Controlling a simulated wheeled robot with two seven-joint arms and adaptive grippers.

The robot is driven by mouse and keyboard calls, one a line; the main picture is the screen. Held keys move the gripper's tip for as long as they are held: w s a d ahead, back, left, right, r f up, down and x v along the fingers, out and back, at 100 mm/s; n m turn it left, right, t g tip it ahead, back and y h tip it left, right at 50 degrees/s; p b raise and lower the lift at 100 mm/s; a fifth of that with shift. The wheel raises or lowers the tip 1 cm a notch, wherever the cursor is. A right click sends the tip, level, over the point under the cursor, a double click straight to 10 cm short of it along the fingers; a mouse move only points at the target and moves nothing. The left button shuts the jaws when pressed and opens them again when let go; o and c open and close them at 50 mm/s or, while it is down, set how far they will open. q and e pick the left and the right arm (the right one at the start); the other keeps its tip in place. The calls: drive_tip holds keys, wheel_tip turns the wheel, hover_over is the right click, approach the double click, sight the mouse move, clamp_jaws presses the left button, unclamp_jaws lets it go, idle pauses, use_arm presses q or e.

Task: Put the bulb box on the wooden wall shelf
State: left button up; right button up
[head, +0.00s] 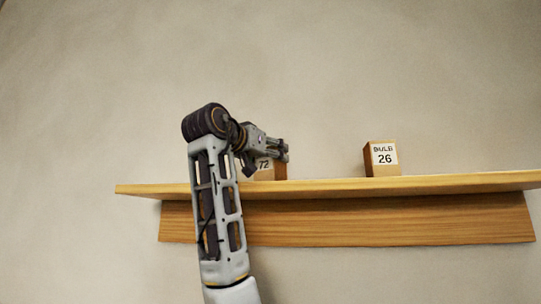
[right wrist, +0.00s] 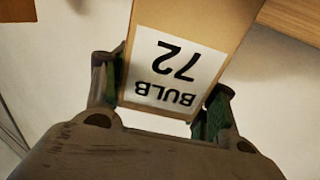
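The bulb box marked 72 (right wrist: 228,14) is a brown box with a white label, which reads upside down in the right wrist view. My right gripper (right wrist: 168,100) has one finger on each side of it, close against its sides, and appears shut on it. In the head view, this box (head: 280,171) is partly hidden behind my right gripper (head: 284,151), at the level of the wooden wall shelf's top (head: 330,187). I cannot tell whether it touches the shelf. My left gripper is not in view.
Another bulb box, marked 26 (head: 370,160), stands upright on the shelf to the right. The shelf top between the two boxes is clear, as is its right end. A wooden board (head: 400,220) runs below the shelf against the plain wall.

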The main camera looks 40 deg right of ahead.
drive_tip(key=o, duration=0.4)
drive_tip(key=shift+o, duration=0.2)
drive_tip(key=shift+r, duration=0.1)
drive_tip(key=shift+a, duration=0.15)
drive_tip(key=shift+s+a, duration=0.1)
drive_tip(key=shift+a, duration=0.2)
drive_tip(key=b+v, duration=0.3)
drive_tip(key=v, duration=0.8)
drive_tip(key=shift+s+r, duration=0.1)
